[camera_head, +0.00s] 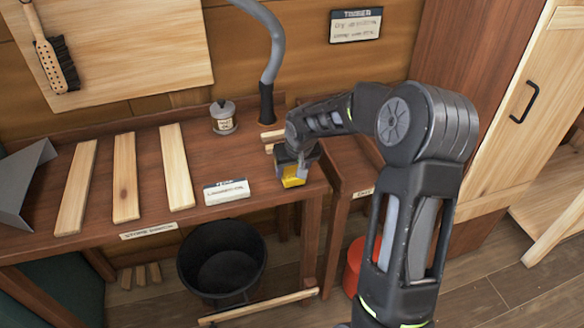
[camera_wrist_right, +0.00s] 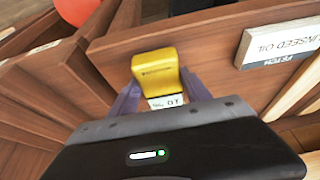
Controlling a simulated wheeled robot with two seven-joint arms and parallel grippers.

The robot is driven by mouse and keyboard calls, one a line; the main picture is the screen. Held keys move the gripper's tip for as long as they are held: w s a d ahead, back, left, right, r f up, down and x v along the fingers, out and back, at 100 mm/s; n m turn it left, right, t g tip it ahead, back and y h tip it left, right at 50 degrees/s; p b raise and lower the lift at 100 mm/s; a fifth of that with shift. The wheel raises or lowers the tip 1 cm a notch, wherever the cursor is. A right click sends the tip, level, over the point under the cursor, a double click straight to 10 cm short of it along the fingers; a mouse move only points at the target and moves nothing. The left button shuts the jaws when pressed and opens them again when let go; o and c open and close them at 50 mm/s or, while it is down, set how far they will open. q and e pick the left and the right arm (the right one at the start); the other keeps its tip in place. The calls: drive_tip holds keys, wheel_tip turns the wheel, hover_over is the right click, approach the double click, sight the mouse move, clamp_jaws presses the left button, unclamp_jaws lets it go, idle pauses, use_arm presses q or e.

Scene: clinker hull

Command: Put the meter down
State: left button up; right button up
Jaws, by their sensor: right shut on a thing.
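The meter is a small yellow block (camera_head: 293,182) at the right end of the wooden bench (camera_head: 238,226). In the right wrist view the yellow meter (camera_wrist_right: 155,75) has a pale label with dark characters at its lower end. My right gripper (camera_head: 292,170) is shut on it, and the purple fingers (camera_wrist_right: 156,100) sit on both sides of it. The meter is over or near the bench's front right corner. I cannot tell whether it touches the bench top. My left gripper is not in view.
A white labelled block (camera_head: 226,193) lies left of the meter. Several pale wood strips (camera_head: 125,178) and a small jar (camera_head: 222,118) are on the bench. A grey hose (camera_head: 270,60) rises behind. A black bucket (camera_head: 222,258) stands below; a red container (camera_head: 355,262) is at right.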

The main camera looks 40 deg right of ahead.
drive_tip(key=shift+f, duration=0.15)
drive_tip(key=o, duration=1.5)
drive_tip(key=shift+o, duration=0.2)
drive_tip(key=shift+s+r, duration=0.1)
drive_tip(key=shift+r, duration=0.25)
drive_tip(key=b+v, duration=0.1)
drive_tip(key=v, duration=1)
drive_tip(key=shift+r, duration=0.25)
drive_tip(key=shift+s+a, duration=0.1)
drive_tip(key=shift+a, duration=0.05)
